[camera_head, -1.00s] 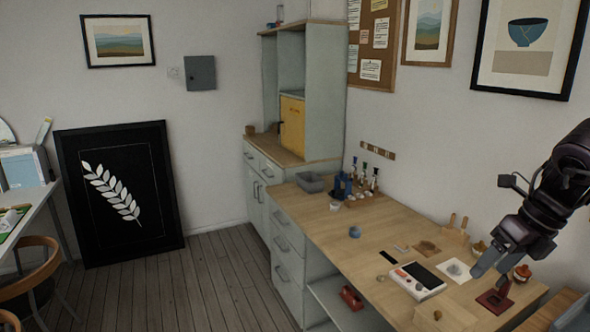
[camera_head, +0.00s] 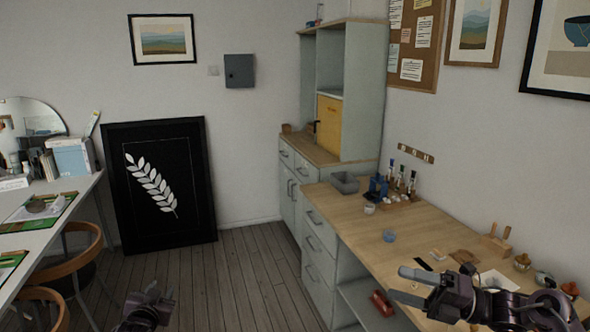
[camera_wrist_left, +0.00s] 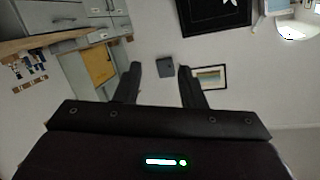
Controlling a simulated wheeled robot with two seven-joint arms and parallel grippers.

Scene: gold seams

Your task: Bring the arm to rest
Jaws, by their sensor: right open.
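My right gripper (camera_head: 412,286) is at the lower right of the head view, its arm coming in from the right edge. It points left, with two fingers apart and nothing seen between them, and covers part of the wooden worktop (camera_head: 341,213). My left gripper (camera_head: 156,294) is at the bottom edge of the head view, small and dark, in front of the floor. In the left wrist view its two dark fingers (camera_wrist_left: 162,78) stand apart with nothing between them; the wall and a grey box lie beyond.
A white table (camera_head: 50,215) with wooden chairs (camera_head: 75,262) stands at left. A black framed leaf picture (camera_head: 158,185) leans on the wall. The middle floor is clear.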

